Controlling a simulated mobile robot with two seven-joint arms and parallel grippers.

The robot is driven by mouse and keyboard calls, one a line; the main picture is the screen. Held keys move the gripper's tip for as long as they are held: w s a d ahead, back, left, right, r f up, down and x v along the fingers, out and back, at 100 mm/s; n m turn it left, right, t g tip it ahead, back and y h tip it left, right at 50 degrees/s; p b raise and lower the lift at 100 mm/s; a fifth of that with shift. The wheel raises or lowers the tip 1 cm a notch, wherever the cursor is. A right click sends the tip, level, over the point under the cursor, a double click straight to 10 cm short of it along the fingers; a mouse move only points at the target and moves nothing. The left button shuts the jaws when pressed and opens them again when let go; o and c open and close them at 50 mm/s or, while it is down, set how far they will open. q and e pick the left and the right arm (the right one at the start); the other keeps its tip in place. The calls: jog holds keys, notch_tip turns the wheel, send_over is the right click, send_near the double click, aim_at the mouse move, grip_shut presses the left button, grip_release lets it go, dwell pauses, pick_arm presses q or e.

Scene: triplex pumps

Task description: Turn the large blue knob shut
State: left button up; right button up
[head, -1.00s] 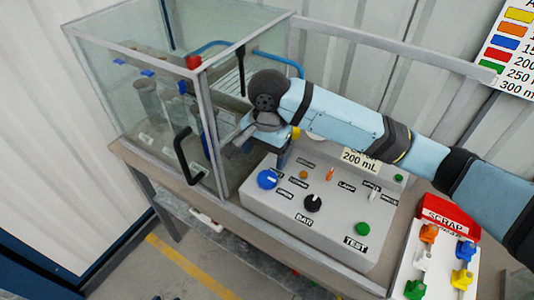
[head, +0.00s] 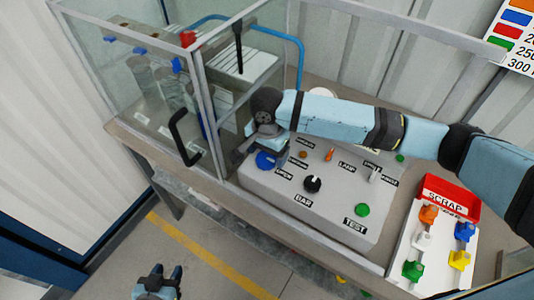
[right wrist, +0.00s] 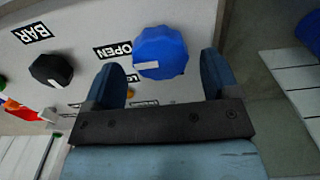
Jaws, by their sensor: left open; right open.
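The large blue knob (head: 264,161) sits at the left end of the sloped grey control panel (head: 330,215), beside labels. In the right wrist view the blue knob (right wrist: 160,52) has a white mark on its face and lies between and just beyond the two fingertips. My right gripper (right wrist: 158,72) is open, with one finger on each side of the knob and gaps showing; I cannot tell whether either finger touches it. In the head view my right gripper (head: 268,146) hangs just above the knob and hides part of it. My left gripper (head: 160,280) is open and empty, low over the floor.
A glass enclosure (head: 130,95) with a black handle (head: 185,138) stands left of the panel. A black knob (head: 312,184), a green button (head: 362,210) and an orange lever (head: 329,155) are on the panel. A red scrap bin (head: 450,195) and a tray of coloured valves are at the right.

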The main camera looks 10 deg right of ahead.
jog(key=shift+f, duration=0.65)
jog(key=c, duration=0.9)
jog(key=shift+r, duration=0.1)
